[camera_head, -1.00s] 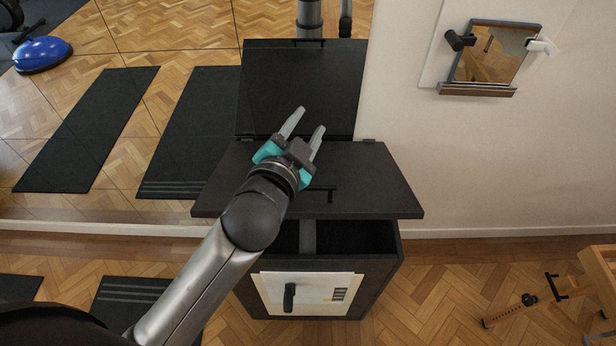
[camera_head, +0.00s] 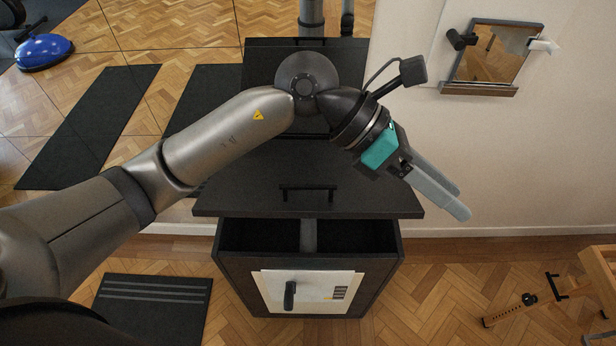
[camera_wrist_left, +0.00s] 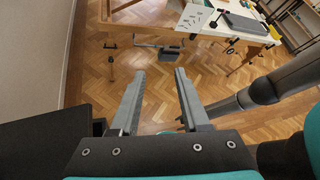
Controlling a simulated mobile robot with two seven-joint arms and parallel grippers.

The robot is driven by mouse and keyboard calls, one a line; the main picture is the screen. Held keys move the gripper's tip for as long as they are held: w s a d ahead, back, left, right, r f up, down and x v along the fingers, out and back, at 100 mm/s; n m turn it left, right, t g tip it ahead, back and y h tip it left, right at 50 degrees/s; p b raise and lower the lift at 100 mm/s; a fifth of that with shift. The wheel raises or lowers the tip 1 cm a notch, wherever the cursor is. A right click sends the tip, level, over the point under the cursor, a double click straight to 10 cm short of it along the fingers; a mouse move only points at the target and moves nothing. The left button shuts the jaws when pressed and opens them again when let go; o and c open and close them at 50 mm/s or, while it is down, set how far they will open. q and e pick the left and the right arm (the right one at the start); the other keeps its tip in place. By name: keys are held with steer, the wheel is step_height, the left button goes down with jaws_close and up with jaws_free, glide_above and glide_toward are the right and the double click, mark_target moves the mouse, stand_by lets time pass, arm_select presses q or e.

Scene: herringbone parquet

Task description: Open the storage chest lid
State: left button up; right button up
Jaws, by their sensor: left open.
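The dark storage chest (camera_head: 232,275) stands against the wall, with a white label and a dark handle on its front. Its black lid (camera_head: 245,180) sits partly raised: a gap under its front edge shows two dark compartments. A black bar handle (camera_head: 308,188) is on top of the lid near the front edge. My left arm crosses above the lid's rear part. My left gripper (camera_head: 461,203) is open and empty, beyond the lid's right side and apart from the handle. Its spread fingers also show in the left wrist view (camera_wrist_left: 160,73). My right gripper is not seen.
A mirror fills the back left and reflects mats and a blue balance dome (camera_head: 43,52). A wall-mounted framed mirror (camera_head: 493,55) hangs at right. A wooden stand (camera_head: 540,297) is on the floor at lower right. Tables (camera_wrist_left: 225,35) show in the left wrist view.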

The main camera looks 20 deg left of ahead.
arm_select(q)
steer(key=w+a+f+m+t+y, duration=0.1)
steer(key=w+a+f+y, duration=0.35)
steer(key=a+y, duration=0.2)
steer(key=t+y, duration=0.2)
steer(key=y, duration=0.4)
glide_toward(308, 186)
steer(key=shift+n, duration=0.3)
steer(key=f, duration=0.3)
steer(key=w+f, duration=0.1)
steer(key=f, duration=0.3)
steer(key=shift+w+a+f+b, duration=0.15)
steer(key=shift+w+f+b, duration=0.1)
steer(key=shift+b, duration=0.1)
steer(key=shift+r, duration=0.1)
steer(key=c, duration=0.7)
jaws_close()
steer(key=shift+w+r, duration=0.1)
